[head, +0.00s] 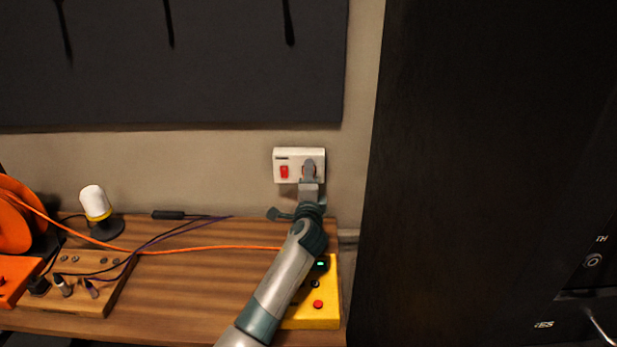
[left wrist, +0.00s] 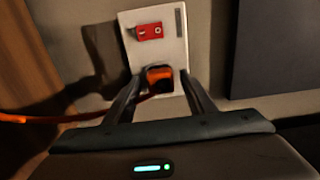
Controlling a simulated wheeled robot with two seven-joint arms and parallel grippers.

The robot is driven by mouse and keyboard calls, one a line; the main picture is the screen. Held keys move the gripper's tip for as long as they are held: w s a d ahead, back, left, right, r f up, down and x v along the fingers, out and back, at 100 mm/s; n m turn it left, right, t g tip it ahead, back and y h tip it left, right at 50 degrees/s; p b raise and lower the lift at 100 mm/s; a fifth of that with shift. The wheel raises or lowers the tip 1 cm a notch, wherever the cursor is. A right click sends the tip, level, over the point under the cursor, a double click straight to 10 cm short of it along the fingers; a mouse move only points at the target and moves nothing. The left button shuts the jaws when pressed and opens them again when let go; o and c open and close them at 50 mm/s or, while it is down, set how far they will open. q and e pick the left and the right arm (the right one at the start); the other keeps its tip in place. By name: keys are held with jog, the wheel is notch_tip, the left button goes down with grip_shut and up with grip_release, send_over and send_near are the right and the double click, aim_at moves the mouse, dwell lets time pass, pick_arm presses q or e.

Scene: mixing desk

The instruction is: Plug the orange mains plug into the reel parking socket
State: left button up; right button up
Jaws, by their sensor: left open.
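The orange mains plug (left wrist: 160,78) sits against the lower part of the white wall socket (left wrist: 178,42), below its red switch. The wall socket also shows in the head view (head: 299,153). My left gripper (head: 309,172) reaches up to the socket and hides the plug there. In the left wrist view its open fingers (left wrist: 161,92) stand on either side of the plug, with gaps visible. The orange reel (head: 14,222) stands at the far left, partly cut off. I cannot make out its parking socket. My right gripper is not in view.
The orange cable (head: 205,248) runs across the wooden desk (head: 190,300) from the reel. A white-topped lamp (head: 95,203), a wooden box with connectors (head: 105,290), and dark cables are at left. A yellow box (head: 325,315) lies beneath my arm. A black cabinet (head: 470,150) stands right.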

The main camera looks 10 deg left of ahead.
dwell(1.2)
pick_arm(q)
grip_shut()
jog(key=shift+s, duration=0.1)
jog(key=shift+s+d+r+p, duration=0.1)
jog(key=shift+s+d+p, duration=0.1)
jog(key=shift+s+p, duration=0.5)
jog(key=shift+s+d+p, duration=0.15)
jog(key=shift+s+p, duration=0.25)
jog(key=shift+s, duration=0.55)
jog(key=shift+s+d+p, duration=0.25)
jog(key=shift+s+p, duration=0.25)
jog(key=shift+s, duration=0.65)
